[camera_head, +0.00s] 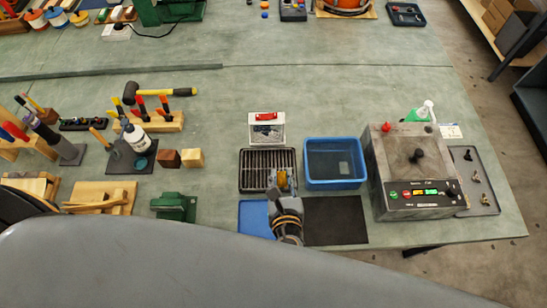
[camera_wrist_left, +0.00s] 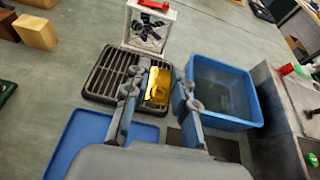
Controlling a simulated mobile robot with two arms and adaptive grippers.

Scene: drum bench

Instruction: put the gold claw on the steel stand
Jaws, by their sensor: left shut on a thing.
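My left gripper (camera_head: 284,184) is shut on the gold claw (camera_head: 282,180), a small shiny yellow piece. In the left wrist view the gold claw (camera_wrist_left: 157,85) sits between the two fingertips (camera_wrist_left: 158,92). Both views show it over the right part of a dark slotted metal rack (camera_head: 256,168), which also shows in the wrist view (camera_wrist_left: 106,78). I cannot tell whether it touches the rack. I cannot make out for sure which thing is the steel stand. My right gripper is not in view.
A blue bin (camera_head: 335,183) stands right of the rack, and a grey machine (camera_head: 395,205) beyond it. A white box with a red top (camera_head: 267,134) stands behind. A blue mat (camera_head: 250,214) and black mat (camera_head: 336,232) lie in front. Two wooden blocks (camera_head: 191,158) stand left.

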